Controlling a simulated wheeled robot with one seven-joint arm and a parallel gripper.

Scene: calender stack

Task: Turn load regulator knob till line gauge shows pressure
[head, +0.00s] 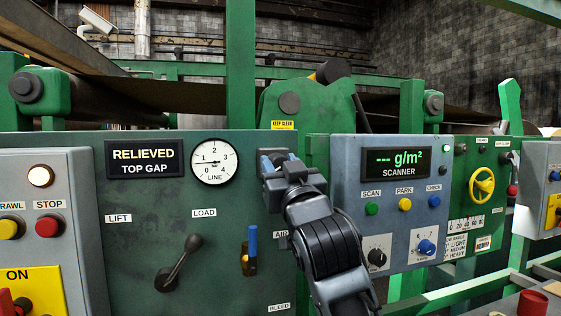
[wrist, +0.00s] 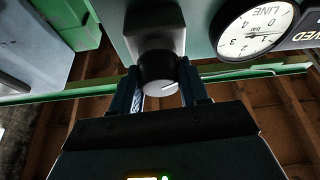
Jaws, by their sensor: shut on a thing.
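The line gauge (head: 214,161) is a round white dial on the green panel, and its needle points left, close to the 1 mark. It also shows upside down in the wrist view (wrist: 254,30). In the head view my gripper hides the knob.
A display (head: 144,160) left of the gauge reads RELIEVED TOP GAP. Below are a lever (head: 178,264) and a blue-handled valve (head: 250,250). The blue-grey scanner panel (head: 350,195) stands close right of my arm, with buttons and knobs.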

